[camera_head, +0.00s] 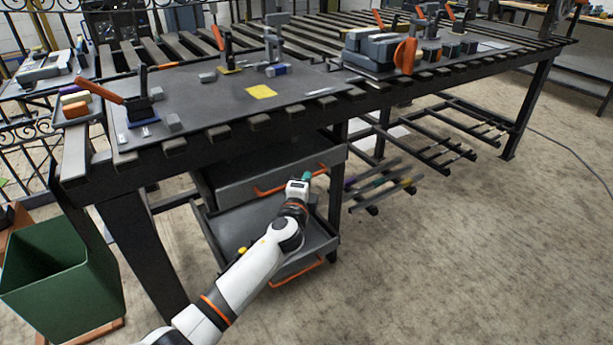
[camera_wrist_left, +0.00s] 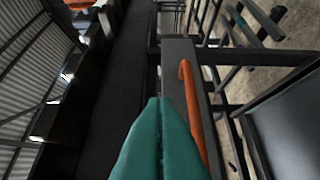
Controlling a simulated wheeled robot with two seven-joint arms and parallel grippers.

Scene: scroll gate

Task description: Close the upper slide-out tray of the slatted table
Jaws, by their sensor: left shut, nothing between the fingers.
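The slatted table (camera_head: 225,133) has two trays under its left part. The upper tray (camera_head: 236,189) has a grey front with an orange bar handle (camera_head: 268,191); its dark inside shows a little below the table edge. My left gripper (camera_head: 306,177) has its teal fingers shut and empty, at the right part of the upper tray's front. In the left wrist view the shut fingertips (camera_wrist_left: 160,101) are close beside an orange handle (camera_wrist_left: 190,100) on a grey front. I cannot tell whether they touch it. My right gripper is in neither view.
The lower tray (camera_head: 236,228) sticks out below, with its own orange handle (camera_head: 297,271); my left arm passes over it. A green bin (camera_head: 60,285) stands at the left. Tools and clamps crowd the tabletop.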

